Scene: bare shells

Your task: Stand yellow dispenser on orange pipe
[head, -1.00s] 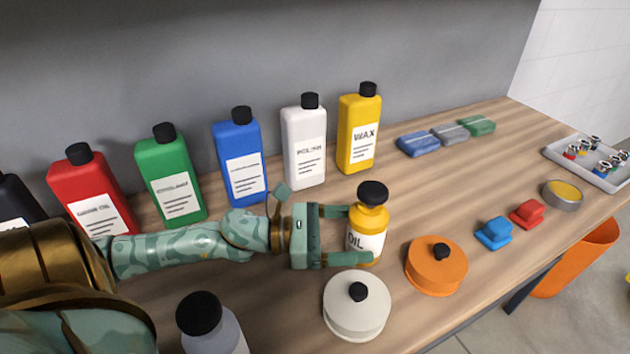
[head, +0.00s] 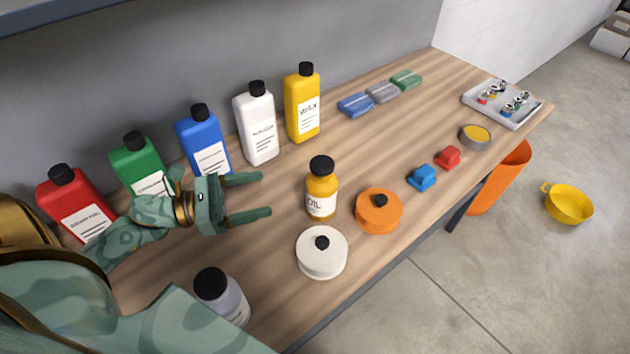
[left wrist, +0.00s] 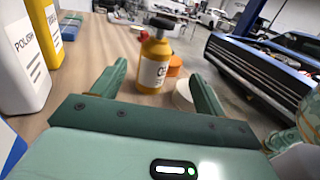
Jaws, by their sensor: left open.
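A yellow bottle with a black cap and a white OIL label (head: 322,190) stands upright on the wooden table, beside a round orange piece with a black knob (head: 379,212). They also show in the left wrist view, the bottle (left wrist: 154,68) ahead and the orange piece (left wrist: 175,66) partly behind it. My left gripper (head: 266,195) is open and empty, left of the bottle, fingers pointing toward it and apart from it. A taller yellow WAX bottle (head: 303,106) stands by the wall. I see no clear pipe.
A round white piece with a black knob (head: 322,253) sits just in front of the OIL bottle. White (head: 257,124), blue (head: 204,143) and other bottles line the wall. Blue (head: 422,177) and red (head: 447,158) blocks lie to the right. An orange bin (head: 500,178) stands below the table edge.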

